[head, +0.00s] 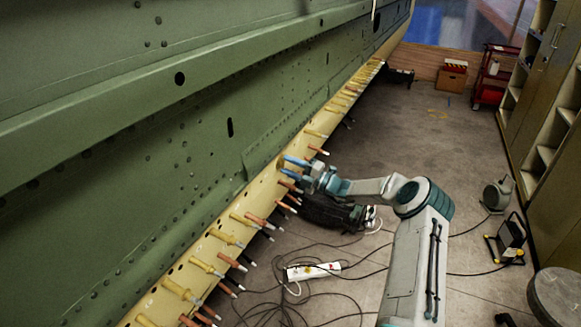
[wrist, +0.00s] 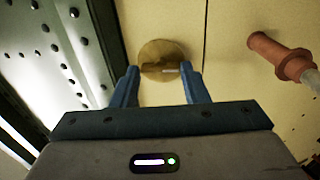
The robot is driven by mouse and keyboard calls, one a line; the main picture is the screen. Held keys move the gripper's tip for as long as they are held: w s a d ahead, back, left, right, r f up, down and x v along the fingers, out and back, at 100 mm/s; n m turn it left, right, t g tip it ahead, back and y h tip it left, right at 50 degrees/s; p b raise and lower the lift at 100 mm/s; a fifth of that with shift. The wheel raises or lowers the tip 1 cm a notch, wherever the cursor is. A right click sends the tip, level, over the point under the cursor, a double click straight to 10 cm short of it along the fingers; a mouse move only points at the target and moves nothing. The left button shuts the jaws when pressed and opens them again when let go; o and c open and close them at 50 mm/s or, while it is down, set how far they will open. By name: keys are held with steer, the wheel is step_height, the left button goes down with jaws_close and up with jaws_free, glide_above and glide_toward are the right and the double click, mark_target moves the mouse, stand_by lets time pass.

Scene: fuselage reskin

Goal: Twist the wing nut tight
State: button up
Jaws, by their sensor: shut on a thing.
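The finger contact faces are hard to make out. In the head view my gripper (head: 284,166) reaches the cream strip along the lower edge of the green fuselage (head: 120,110). The wing nut is too small to tell clearly there.
A copper-coloured fastener (wrist: 275,55) sticks out to the right of my gripper in the wrist view. Several similar fasteners line the strip. Cables and a white power strip (head: 313,271) lie on the floor. A floodlight (head: 510,237) and shelves (head: 550,90) stand at the right.

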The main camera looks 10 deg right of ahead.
steer(key=shift+d+f, duration=0.1)
steer(key=shift+f, duration=0.2)
steer(key=o, duration=0.9)
steer(key=shift+c, duration=0.2)
steer(key=shift+o, duration=0.5)
steer(key=shift+w+d, duration=0.1)
steer(key=shift+d, duration=0.05)
steer(key=b+v, duration=0.3)
steer(key=v, duration=1)
steer(key=shift+s+d+r+b, duration=0.15)
steer(key=shift+s+d+b, duration=0.05)
steer(key=shift+s+b, duration=0.15)
